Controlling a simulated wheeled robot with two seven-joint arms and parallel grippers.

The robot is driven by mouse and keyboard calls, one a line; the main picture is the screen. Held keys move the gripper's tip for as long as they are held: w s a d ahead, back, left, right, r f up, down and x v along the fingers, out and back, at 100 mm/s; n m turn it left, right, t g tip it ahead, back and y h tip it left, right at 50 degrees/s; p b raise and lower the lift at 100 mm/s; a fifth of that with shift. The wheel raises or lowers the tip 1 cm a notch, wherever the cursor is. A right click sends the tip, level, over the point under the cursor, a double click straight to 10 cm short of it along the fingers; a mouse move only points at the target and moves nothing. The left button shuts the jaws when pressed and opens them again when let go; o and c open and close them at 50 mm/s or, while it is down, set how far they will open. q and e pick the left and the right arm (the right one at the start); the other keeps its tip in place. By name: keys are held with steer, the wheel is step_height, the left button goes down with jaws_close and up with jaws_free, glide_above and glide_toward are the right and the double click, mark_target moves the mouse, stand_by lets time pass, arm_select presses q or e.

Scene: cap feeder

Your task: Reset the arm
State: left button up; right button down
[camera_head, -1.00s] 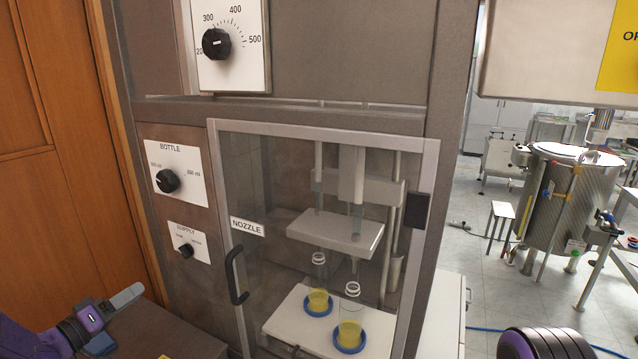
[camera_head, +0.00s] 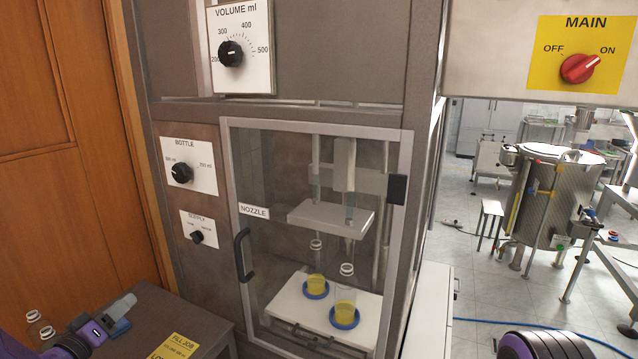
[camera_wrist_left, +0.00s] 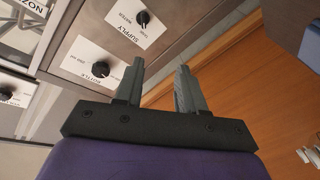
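My left gripper (camera_head: 124,306) reaches in from the lower left of the head view, above a dark side table in front of the filling machine. In the left wrist view its two grey fingers (camera_wrist_left: 161,66) stand apart with nothing between them, so it is open and empty. Beyond the fingers, that view shows the BOTTLE knob (camera_wrist_left: 101,69) and the SUPPLY knob (camera_wrist_left: 143,18), with the fingers apart from both. My right gripper is not in view; only a purple and black part of my own body shows at the lower right.
The machine's glass door (camera_head: 270,165) is shut, with two bottles of yellow liquid on blue rings inside. A yellow card (camera_head: 172,347) lies on the side table (camera_head: 150,300). Clear bottles (camera_head: 36,322) stand at far lower left. The MAIN switch (camera_head: 580,68) points toward ON.

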arm_select(q)
steer(key=s+d+f+n+g+y+b, duration=0.1)
steer(key=s+d+f+g+y, duration=0.3)
steer(key=f, duration=0.5)
steer(key=s+d+f+n+g+y, duration=0.15)
steer(key=s+d+f, duration=0.25)
steer(key=s+f, duration=0.4)
steer(key=s+d+f+g, duration=0.3)
steer(key=s+f, duration=0.2)
steer(key=s, duration=0.3)
steer(key=s+d+f+m+g+b, duration=0.1)
steer(key=s+d+f+g, duration=0.2)
steer(key=s, duration=0.6)
steer(key=s+d+f+g+b, duration=0.1)
steer(key=s+d+f+g, duration=0.2)
steer(key=s+f, duration=0.3)
steer(key=shift+s+d+f, duration=0.3)
steer(key=shift+s+d, duration=0.3)
steer(key=shift+s, duration=0.55)
steer(key=shift+m, duration=0.25)
